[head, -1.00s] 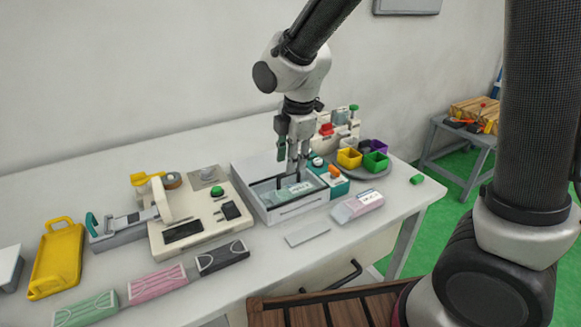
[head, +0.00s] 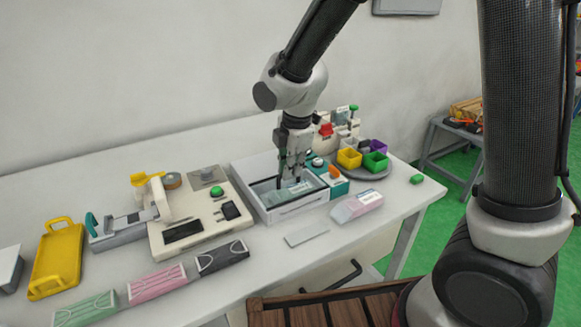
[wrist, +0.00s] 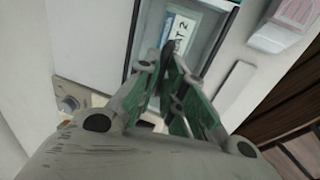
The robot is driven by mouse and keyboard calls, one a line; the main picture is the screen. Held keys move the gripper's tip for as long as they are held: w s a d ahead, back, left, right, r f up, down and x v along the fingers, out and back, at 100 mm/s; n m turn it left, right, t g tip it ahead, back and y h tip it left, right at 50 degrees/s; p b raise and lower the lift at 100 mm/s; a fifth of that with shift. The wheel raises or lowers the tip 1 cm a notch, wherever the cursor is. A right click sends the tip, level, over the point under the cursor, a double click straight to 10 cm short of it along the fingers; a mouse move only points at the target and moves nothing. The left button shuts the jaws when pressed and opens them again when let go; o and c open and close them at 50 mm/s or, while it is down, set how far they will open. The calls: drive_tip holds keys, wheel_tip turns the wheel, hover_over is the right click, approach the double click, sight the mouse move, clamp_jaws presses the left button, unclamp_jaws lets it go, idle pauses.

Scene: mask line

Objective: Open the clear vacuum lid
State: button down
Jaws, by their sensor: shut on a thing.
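The clear vacuum lid (head: 266,188) is a see-through pane with a dark frame on the white vacuum box (head: 301,207). It looks flat in the head view; I cannot tell whether it is slightly raised. A pale labelled packet shows through it in the wrist view, where the lid (wrist: 208,28) lies beyond my fingers. My gripper (head: 289,183) points down over the lid, and its green-padded fingers (wrist: 164,64) come together at the lid. The fingers hide the gripped part, so I cannot see exactly where they hold it.
A device with a green button (head: 217,191) stands left of the box. A teal box (head: 339,187) and a round tray with coloured bins (head: 376,172) stand close on its right. A pink-and-white pack (head: 357,205) and a flat grey plate (head: 306,236) lie in front.

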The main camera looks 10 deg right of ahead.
drive_tip(key=w+a, duration=0.1)
drive_tip(key=w, duration=0.3)
drive_tip(key=w+a, duration=0.2)
drive_tip(key=w, duration=0.2)
drive_tip(key=w+a, duration=0.2)
drive_tip(key=w, duration=0.2)
drive_tip(key=c, duration=1.5)
unclamp_jaws()
drive_tip(key=shift+r, duration=0.1)
drive_tip(key=r, duration=0.4)
drive_tip(key=s+r, duration=0.1)
drive_tip(key=r, duration=0.2)
drive_tip(key=s+d+r, duration=0.1)
drive_tip(key=r, duration=0.3)
drive_tip(key=shift+r, duration=0.3)
